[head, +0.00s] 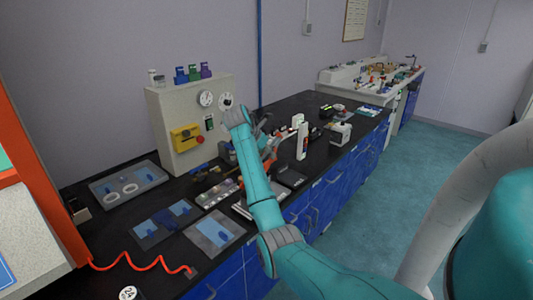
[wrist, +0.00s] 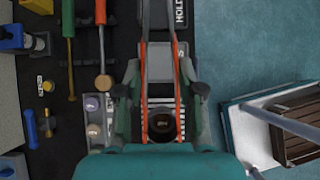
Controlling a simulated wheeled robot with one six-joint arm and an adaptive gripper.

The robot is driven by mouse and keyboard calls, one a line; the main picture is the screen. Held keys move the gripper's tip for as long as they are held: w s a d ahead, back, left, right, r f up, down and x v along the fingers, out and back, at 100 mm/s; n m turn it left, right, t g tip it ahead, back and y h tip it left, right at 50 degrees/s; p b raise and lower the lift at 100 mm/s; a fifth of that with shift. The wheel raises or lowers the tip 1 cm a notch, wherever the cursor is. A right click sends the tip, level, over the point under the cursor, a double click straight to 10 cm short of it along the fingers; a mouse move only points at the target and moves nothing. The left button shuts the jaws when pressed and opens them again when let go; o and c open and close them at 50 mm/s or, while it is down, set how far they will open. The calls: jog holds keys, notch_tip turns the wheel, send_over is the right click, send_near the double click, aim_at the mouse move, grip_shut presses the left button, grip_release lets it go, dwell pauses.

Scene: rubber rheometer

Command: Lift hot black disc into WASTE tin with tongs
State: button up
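In the wrist view, orange-handled tongs (wrist: 178,95) lie lengthwise between the two fingers of my gripper (wrist: 161,80), their grey arms running to the top edge. The fingers flank the handles; whether they touch them I cannot tell. A round dark brown thing (wrist: 162,124) shows between the handles; I cannot tell what it is. In the head view, my gripper (head: 258,122) is over the black bench, small and partly hidden by my arm, with the orange of the tongs (head: 269,152) beside it. I cannot pick out the black disc or a tin marked WASTE.
A beige instrument (head: 185,125) with gauges and a yellow part stands behind my arm at left. A white upright device (head: 302,140) stands close right of the tongs. Two long-handled tools (wrist: 102,45) lie left in the wrist view.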

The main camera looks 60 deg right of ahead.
notch_tip(320, 180, up, 10)
dwell(0.9)
jog(key=shift+s, duration=0.1)
